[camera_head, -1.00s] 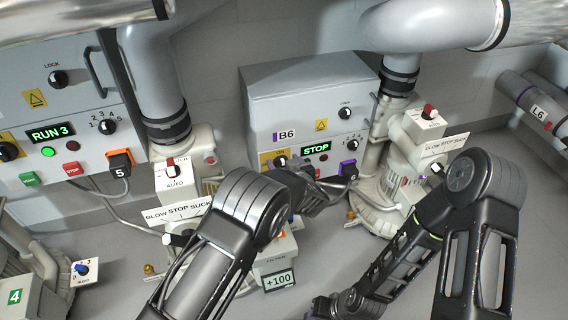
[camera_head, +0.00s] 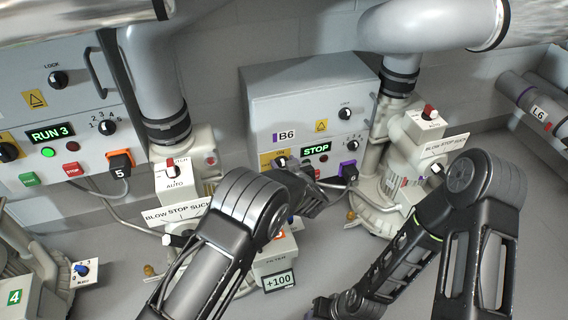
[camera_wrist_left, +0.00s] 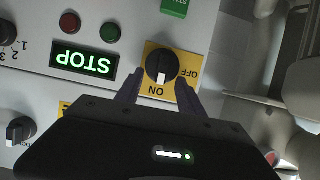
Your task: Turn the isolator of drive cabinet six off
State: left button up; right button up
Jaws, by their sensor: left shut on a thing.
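Drive cabinet six, labelled B6 (camera_head: 310,85), stands in the middle of the head view, and its green display reads STOP. Its isolator is a black knob (camera_wrist_left: 162,64) on a yellow plate (camera_wrist_left: 186,58) marked ON and OFF. In the left wrist view, upside down, the knob's white mark points to ON. My left gripper (camera_wrist_left: 160,88) is shut on the knob, with a finger at each side.
Blowers with large grey pipes stand on both sides of B6, the right one with a red-knobbed box (camera_head: 423,122). A box with a +100 display (camera_head: 278,281) sits below my left arm.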

pick_arm(q)
jog(key=shift+f+h, duration=0.1)
jog(key=shift+h, duration=0.2)
jog(key=shift+s+a+f+n+h+b, duration=0.2)
jog(key=shift+a+n+h+b, duration=0.25)
jog(key=shift+n+b, duration=0.65)
jog(key=b, duration=0.1)
jog(key=n+t+h+b, duration=0.1)
jog(key=b, duration=0.1)
jog(key=shift+a+f+n, duration=0.15)
jog(key=shift+a+n, duration=0.1)
jog(key=shift+n, duration=0.05)
jog(key=shift+s+n+h+b, duration=0.1)
jog(key=shift+n+h+b, duration=0.15)
jog(key=shift+n+b, duration=0.25)
jog(key=o, duration=1.3)
jog(key=shift+o, duration=0.2)
jog(key=shift+r, duration=0.2)
jog(key=p+v, duration=0.3)
jog(key=v, duration=0.4)
jog(key=shift+s, duration=0.35)
